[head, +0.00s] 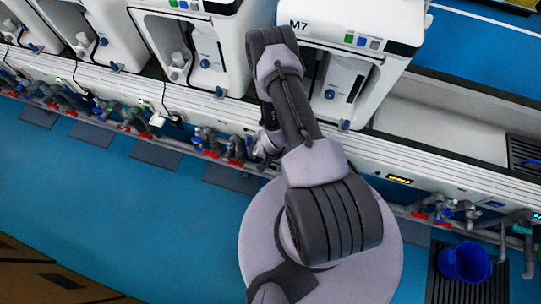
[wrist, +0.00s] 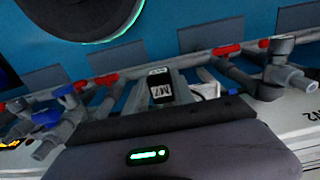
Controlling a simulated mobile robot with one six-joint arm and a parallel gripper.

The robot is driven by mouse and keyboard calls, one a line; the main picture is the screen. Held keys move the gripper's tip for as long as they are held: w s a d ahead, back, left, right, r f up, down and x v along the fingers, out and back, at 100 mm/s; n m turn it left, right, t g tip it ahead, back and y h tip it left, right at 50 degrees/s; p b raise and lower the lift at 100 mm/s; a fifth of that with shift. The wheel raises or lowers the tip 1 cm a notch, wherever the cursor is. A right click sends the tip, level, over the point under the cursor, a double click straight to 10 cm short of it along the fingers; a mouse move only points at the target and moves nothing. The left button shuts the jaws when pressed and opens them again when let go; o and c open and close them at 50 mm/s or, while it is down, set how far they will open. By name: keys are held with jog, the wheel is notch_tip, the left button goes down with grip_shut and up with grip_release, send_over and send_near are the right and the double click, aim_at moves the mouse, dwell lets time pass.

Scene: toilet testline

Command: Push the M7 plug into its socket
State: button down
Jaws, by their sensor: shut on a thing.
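The M7 plug (wrist: 161,90) is a small black block with a white "M7" label, seen in the wrist view. My gripper (wrist: 160,76) is shut on it, with a grey finger on each side. In the head view, the M7 machine (head: 345,38) stands behind my arm, which covers part of its front. My gripper's fingers and the plug are hidden or too small to make out there. I cannot pick out the M7 socket for certain in either view, nor tell whether the plug touches it.
Grey pipes with red (wrist: 228,50) and blue (wrist: 47,117) valve parts run close on both sides of my gripper. More white machines (head: 190,45) line the bench to the left. A blue bucket (head: 465,262) stands at the lower right. The blue floor (head: 150,210) is clear at left.

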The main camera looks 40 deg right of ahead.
jog(key=w+d+f+b, duration=0.1)
jog(key=d+f+b, duration=0.1)
jog(key=d+b, duration=0.2)
jog(key=shift+w+d+f, duration=0.25)
jog(key=shift+w+d, duration=0.1)
jog(key=shift+d, duration=0.7)
dwell(0.3)
jog(key=shift+w+d, duration=0.15)
jog(key=shift+d, duration=0.05)
jog(key=shift+d+b, duration=0.1)
jog(key=shift+b, duration=0.2)
jog(key=shift+w+d, duration=0.15)
jog(key=shift+w, duration=0.05)
jog(key=shift+w+d+b, duration=0.4)
jog(key=shift+d+b, duration=0.15)
dwell(1.6)
jog(key=c, duration=1)
grip_release()
